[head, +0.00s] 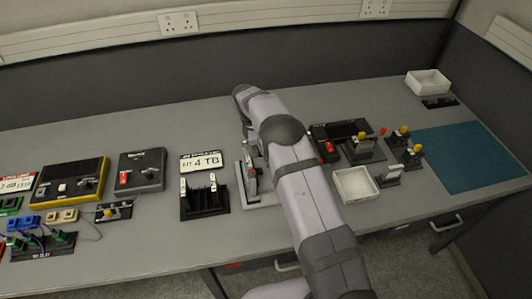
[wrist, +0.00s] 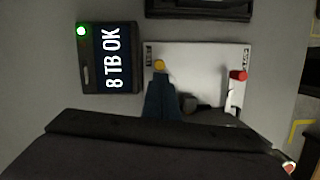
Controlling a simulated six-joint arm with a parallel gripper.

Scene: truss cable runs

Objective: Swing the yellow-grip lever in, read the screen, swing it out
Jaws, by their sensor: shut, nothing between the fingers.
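In the wrist view, the yellow grip (wrist: 159,65) of a lever sits at the left of a white plate (wrist: 195,60), beside a small dark label too blurred to read. A red knob (wrist: 238,75) stands at the plate's right side. The screen (wrist: 112,58), left of the plate, reads "8 TB OK" with a lit green lamp (wrist: 82,31). My gripper (wrist: 160,84) is shut and empty, its tips just below the yellow grip; I cannot tell if they touch.
A sign reading "FIT 4 TB" (head: 201,160) and a black stand (head: 206,205) are left of the fixture. Other yellow-topped levers (head: 362,137) and a white tray (head: 355,186) are right of my arm. A teal mat (head: 470,155) lies clear at far right.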

